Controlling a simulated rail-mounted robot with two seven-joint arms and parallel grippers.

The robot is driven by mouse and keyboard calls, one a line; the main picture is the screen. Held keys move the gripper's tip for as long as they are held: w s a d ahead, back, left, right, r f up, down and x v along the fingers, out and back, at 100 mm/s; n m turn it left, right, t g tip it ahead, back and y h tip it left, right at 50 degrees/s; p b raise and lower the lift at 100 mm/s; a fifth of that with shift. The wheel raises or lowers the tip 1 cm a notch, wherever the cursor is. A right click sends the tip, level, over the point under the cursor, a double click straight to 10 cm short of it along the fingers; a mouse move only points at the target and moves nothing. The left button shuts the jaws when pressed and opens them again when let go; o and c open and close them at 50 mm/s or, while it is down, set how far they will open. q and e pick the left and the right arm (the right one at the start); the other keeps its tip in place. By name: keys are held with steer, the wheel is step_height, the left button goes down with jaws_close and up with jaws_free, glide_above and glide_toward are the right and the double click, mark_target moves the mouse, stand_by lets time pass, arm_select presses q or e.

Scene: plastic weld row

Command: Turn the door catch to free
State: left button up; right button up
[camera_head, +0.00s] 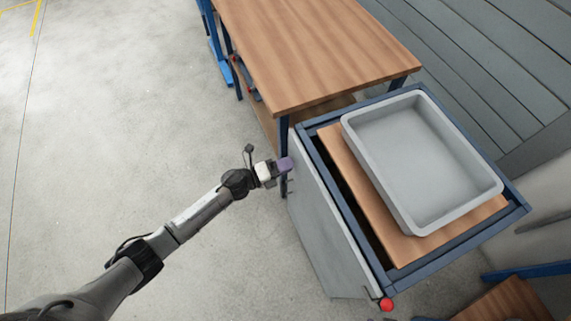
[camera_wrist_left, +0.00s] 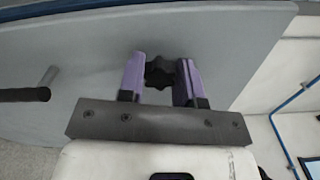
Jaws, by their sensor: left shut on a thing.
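The door catch (camera_wrist_left: 160,73) is a dark, lobed knob on a grey door panel (camera_wrist_left: 85,55), seen in the left wrist view. My left gripper (camera_head: 285,164) has purple fingers and reaches the left side of the cabinet in the head view. In the left wrist view, its fingers stand on both sides of the knob, shut on it. The same door (camera_head: 325,225) shows as a grey side panel in the head view, where the gripper hides the knob. The catch's inner side and latch are hidden. My right gripper is not in view.
A dark bar handle (camera_wrist_left: 28,94) sticks out from the door, left of the knob. A grey tray (camera_head: 420,160) lies on the cabinet's wooden top. A wooden table (camera_head: 315,50) stands behind, and a red ball-shaped part (camera_head: 386,304) sits at the near corner. Floor on the left is clear.

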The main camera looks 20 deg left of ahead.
arm_select(q)
steer(key=o, duration=0.9)
steer(key=shift+o, duration=0.2)
steer(key=p+v, duration=0.2)
steer(key=v, duration=1.2)
steer(key=shift+w, duration=0.1)
